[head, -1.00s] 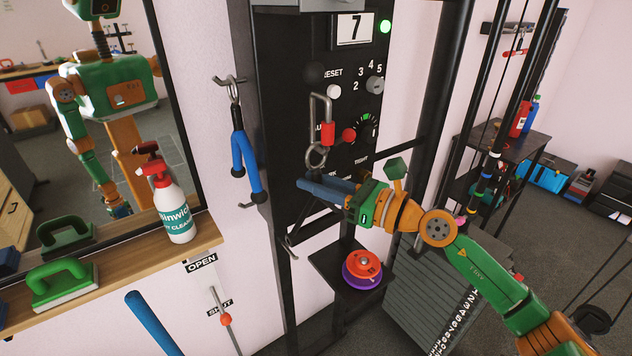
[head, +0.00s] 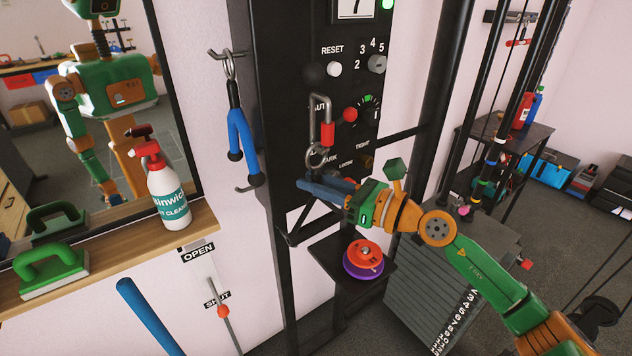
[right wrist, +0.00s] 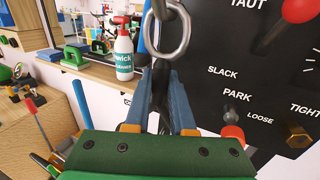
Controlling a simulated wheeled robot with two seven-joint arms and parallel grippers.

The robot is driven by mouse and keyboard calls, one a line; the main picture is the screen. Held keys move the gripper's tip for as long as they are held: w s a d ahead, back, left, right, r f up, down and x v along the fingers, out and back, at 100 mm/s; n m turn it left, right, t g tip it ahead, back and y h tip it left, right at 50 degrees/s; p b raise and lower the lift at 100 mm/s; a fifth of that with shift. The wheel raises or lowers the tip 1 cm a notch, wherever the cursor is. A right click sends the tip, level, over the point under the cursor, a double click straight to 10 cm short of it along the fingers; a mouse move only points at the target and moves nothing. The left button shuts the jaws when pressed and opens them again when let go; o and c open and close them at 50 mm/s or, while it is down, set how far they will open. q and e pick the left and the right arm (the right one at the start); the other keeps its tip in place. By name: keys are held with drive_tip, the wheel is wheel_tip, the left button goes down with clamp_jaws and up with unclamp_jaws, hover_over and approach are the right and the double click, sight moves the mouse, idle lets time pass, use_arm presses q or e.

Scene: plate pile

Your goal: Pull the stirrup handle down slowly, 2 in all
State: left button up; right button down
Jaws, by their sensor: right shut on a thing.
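My right gripper (head: 306,188), with blue fingers, is shut on the dark stirrup handle (right wrist: 160,88) just below its metal ring. In the right wrist view the fingers (right wrist: 162,100) press on both sides of it. The ring (head: 316,157) hangs from a steel carabiner with a red sleeve (head: 327,134), in front of the black panel (head: 335,85). The fingers hide much of the handle in the head view. The number display (head: 355,8) is cut off by the top edge, its digit not readable. My left gripper is not directly in view.
A blue-handled rope attachment (head: 242,140) hangs from a hook at left. A red and purple disc stack (head: 363,258) sits on a low black shelf below the gripper. A spray bottle (head: 168,195) and green brush (head: 52,270) stand on the wooden ledge beside the mirror.

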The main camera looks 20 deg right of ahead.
sight(318, 169)
drive_tip(key=shift+f+b, duration=1.1)
drive_tip(key=shift+f, duration=0.15)
wheel_tip(318, 169, down, 2)
drive_tip(key=shift+f+b, duration=0.1)
drive_tip(key=shift+b, duration=0.85)
drive_tip(key=shift+r+p, duration=1.45)
drive_tip(key=shift+r, duration=0.2)
drive_tip(key=shift+r+p, duration=1.05)
drive_tip(key=shift+p, duration=0.05)
drive_tip(key=shift+r+p, duration=1.1)
drive_tip(key=shift+r, duration=0.15)
